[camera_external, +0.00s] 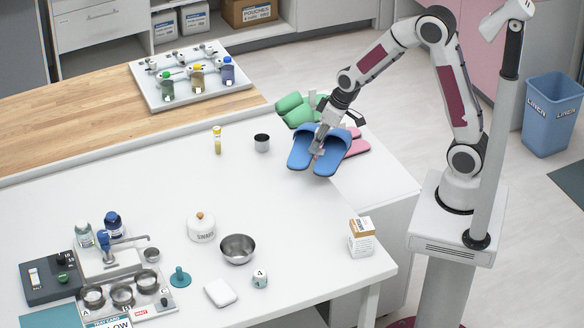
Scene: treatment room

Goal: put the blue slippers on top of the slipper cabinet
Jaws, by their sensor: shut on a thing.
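A pair of blue slippers (301,158) is side by side in my gripper (318,149), whose fingers are shut at the middle of the pair. The slippers seem to be over the white surface at the far right of the table; I cannot tell whether they touch it. The white slipper cabinet (385,184) appears to stand against the table's right side, its top close to table height. Pink slippers (357,147) lie behind the blue pair, partly hidden by it. Green slippers (291,105) lie further back, partly hidden by my arm.
A yellow-capped vial (217,140) and a grey metal cup (262,142) stand left of the slippers. A small carton (361,237) stands near the table's right front corner. A steel bowl (237,248) and white jar (201,227) stand further left. The white table's middle is clear.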

